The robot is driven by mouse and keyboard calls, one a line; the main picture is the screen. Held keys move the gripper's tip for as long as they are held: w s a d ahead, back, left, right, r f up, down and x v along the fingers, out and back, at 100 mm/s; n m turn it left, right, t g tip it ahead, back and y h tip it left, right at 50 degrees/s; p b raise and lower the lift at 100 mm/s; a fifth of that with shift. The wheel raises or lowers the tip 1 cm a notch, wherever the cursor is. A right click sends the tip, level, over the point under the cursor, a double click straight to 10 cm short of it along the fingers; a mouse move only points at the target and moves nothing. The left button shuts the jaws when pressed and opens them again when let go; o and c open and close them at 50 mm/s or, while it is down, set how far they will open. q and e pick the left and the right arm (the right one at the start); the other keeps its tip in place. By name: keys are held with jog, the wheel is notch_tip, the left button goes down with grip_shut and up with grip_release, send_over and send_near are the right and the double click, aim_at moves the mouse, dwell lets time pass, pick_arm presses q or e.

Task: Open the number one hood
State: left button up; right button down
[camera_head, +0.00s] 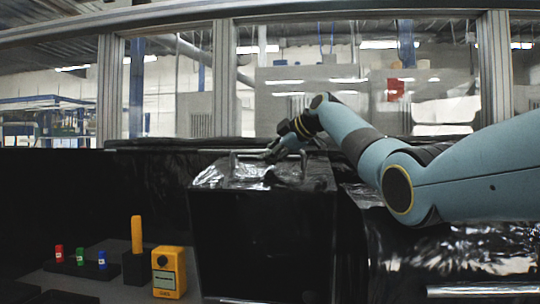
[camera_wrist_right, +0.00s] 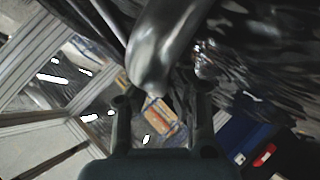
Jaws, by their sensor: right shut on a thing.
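In the right wrist view, a rounded grey metal bar (camera_wrist_right: 158,50) runs in between the two dark fingers of the right gripper (camera_wrist_right: 156,98). The exact contact is partly hidden. My left gripper is not in view.
At lower left are a yellow device (camera_head: 169,272), an upright yellow bar in a black block (camera_head: 136,235), and a black rack (camera_head: 85,267) with small red, green and blue pieces. A metal rail (camera_head: 480,290) lies at lower right. Windows are behind.

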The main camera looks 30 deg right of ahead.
jog(key=shift+a+r, duration=0.1)
jog(key=shift+r, duration=0.35)
jog(key=c, duration=1.7)
grip_release()
jog(key=o, duration=0.4)
jog(key=shift+s+a, duration=0.2)
jog(key=shift+w+d+f, duration=0.1)
jog(key=shift+d+f, duration=0.05)
jog(key=shift+r, duration=0.25)
notch_tip(320, 180, up, 10)
jog(key=shift+f, duration=0.2)
